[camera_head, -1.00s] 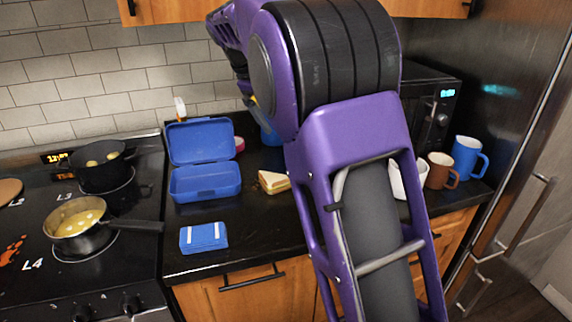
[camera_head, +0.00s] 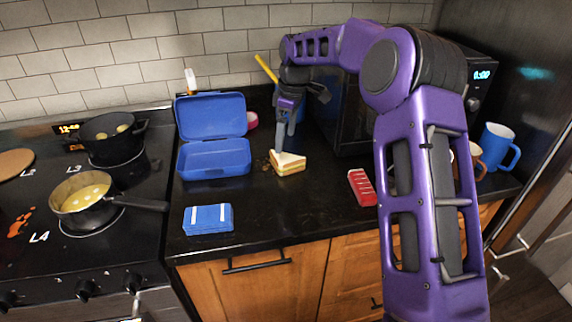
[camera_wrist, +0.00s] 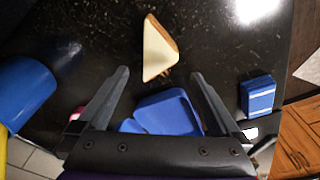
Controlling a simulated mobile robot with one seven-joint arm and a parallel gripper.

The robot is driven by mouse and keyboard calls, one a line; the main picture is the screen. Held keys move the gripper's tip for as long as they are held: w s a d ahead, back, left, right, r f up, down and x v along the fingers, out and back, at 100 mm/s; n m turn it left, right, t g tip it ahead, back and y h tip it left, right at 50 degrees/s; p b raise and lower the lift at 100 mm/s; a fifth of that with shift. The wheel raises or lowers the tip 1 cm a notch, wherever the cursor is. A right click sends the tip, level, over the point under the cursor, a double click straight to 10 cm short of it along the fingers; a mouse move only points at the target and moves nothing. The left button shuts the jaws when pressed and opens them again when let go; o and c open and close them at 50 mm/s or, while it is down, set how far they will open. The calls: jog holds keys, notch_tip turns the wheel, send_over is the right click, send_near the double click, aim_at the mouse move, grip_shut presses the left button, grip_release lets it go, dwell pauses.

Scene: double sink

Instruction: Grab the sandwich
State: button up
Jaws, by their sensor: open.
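The sandwich (camera_head: 288,163), a triangular half with pale bread and filling, lies on the dark counter to the right of the open blue lunchbox (camera_head: 213,158). My gripper (camera_head: 284,143) points down just behind and above the sandwich. In the wrist view my gripper (camera_wrist: 160,75) is open, with its two fingers apart and nothing between the tips. The sandwich (camera_wrist: 157,48) shows just beyond the fingertips, roughly centred between them. I cannot tell the exact height of the fingers above the counter.
A blue pack with white stripes (camera_head: 208,218) lies in front of the lunchbox. A red item (camera_head: 362,187) lies to the right. A microwave (camera_head: 350,115) and mugs (camera_head: 498,147) stand at right. A stove with pots (camera_head: 82,200) is at left. The counter before the sandwich is clear.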

aim_at(285, 158)
notch_tip(285, 158, down, 3)
jog(key=shift+a+f, duration=0.1)
jog(key=shift+a, duration=0.05)
jog(key=shift+f, duration=2.7)
jog(key=c, duration=0.6)
